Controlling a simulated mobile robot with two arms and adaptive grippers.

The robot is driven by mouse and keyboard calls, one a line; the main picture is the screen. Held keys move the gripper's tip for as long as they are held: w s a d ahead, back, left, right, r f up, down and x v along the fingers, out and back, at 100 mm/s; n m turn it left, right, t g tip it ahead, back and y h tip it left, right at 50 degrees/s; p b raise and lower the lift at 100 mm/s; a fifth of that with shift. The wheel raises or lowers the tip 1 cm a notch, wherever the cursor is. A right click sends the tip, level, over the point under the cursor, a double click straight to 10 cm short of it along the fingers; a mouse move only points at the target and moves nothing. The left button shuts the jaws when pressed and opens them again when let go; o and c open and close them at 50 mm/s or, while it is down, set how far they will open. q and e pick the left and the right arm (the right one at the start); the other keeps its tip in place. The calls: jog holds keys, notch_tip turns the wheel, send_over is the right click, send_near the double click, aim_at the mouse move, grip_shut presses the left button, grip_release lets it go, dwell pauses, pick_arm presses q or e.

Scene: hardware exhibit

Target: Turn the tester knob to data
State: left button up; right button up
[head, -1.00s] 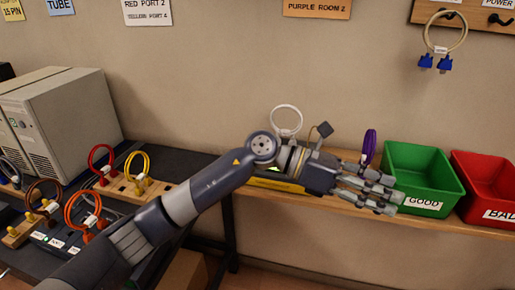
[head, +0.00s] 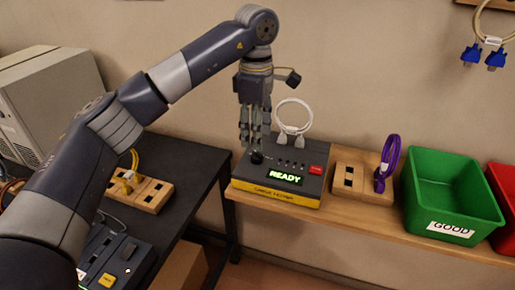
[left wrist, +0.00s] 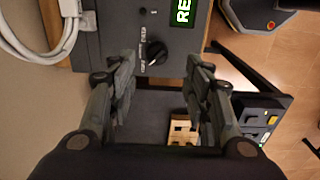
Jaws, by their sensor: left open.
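The cable tester (head: 245,174) is a dark grey box with a yellow front strip and a green lit display reading READY. Its small black knob (head: 256,157) is on the left of its top face. In the left wrist view, the knob (left wrist: 156,53) shows near the fingertips, with labels beside it too small to read surely. My left gripper (head: 254,140) points down just above the knob, open and empty. In the left wrist view, its fingers (left wrist: 163,68) are spread with the knob ahead between them; I cannot tell whether they touch it. My right gripper is not in view.
A white cable (head: 294,112) stands looped on the tester's back. To the right on the wooden shelf are a wooden block (head: 350,184), a purple cable (head: 388,162) and a green GOOD bin (head: 455,198). A dark table (head: 197,180) with a yellow cable (head: 130,172) is left.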

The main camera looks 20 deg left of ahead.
aim_at(257, 153)
pick_arm(q)
jog(key=f, duration=0.3)
jog(key=shift+w+f, duration=0.25)
jog(key=shift+f, duration=0.15)
notch_tip(257, 153, down, 3)
jog(key=shift+r, duration=0.1)
jog(key=shift+c, duration=0.3)
jog(key=c, duration=1)
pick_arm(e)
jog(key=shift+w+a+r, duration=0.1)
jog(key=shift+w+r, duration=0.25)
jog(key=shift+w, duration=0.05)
